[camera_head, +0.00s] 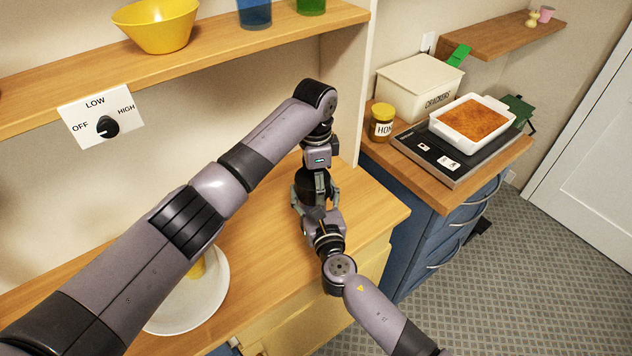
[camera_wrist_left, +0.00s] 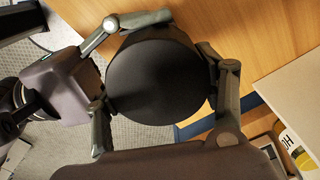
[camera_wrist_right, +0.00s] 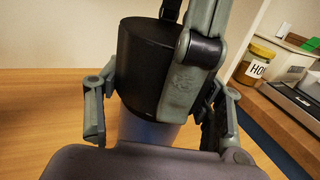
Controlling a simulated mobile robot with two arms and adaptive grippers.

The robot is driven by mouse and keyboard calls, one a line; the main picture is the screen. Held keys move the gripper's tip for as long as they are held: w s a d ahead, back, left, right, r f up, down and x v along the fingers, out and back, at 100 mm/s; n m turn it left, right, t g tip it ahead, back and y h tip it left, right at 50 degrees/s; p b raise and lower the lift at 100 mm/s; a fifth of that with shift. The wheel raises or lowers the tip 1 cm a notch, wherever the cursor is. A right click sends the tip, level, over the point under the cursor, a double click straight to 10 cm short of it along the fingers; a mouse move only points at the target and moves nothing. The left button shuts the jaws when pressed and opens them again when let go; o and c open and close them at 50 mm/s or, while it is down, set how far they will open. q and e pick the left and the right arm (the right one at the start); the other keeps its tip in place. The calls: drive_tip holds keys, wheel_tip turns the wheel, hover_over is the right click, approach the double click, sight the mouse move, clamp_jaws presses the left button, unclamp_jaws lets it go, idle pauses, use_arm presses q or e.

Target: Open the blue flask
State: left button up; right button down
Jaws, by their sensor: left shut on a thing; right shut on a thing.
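The blue flask shows its blue-grey body (camera_wrist_right: 150,132) in the right wrist view, below a wide black lid (camera_wrist_right: 143,65). The lid's round top (camera_wrist_left: 155,78) fills the middle of the left wrist view. My left gripper (camera_head: 316,190) comes down from above and is shut on the lid, a finger at each side. My right gripper (camera_head: 313,214) comes in from the front right, lower down, and is shut on the flask's body. In the head view the grippers hide most of the flask. I cannot tell whether the lid is loose.
A white plate (camera_head: 215,300) lies on the wooden counter (camera_head: 260,250) at left. A shelf with a yellow bowl (camera_head: 158,28) runs above. At right, a honey jar (camera_head: 382,121), a crackers box (camera_head: 418,85) and a baking dish on a scale (camera_head: 440,158) crowd the side counter.

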use_arm(q)
drive_tip(key=shift+a+f, duration=0.1)
drive_tip(key=shift+a, duration=0.35)
use_arm(e)
drive_tip(key=shift+w+d+f, duration=0.1)
drive_tip(key=shift+w+d, duration=0.1)
drive_tip(key=shift+d, duration=0.4)
use_arm(q)
drive_tip(key=o, duration=1.3)
drive_tip(key=shift+d, duration=0.35)
use_arm(e)
drive_tip(key=shift+s+a, duration=0.15)
drive_tip(key=shift+a, duration=0.1)
use_arm(q)
drive_tip(key=shift+r, duration=2.45)
use_arm(e)
drive_tip(key=shift+a, duration=0.15)
use_arm(q)
wheel_tip(320, 180, up, 3)
drive_tip(key=m, duration=0.3)
drive_tip(key=shift+m, duration=0.4)
drive_tip(key=shift+f, duration=3.9)
drive_tip(key=shift+c, duration=0.6)
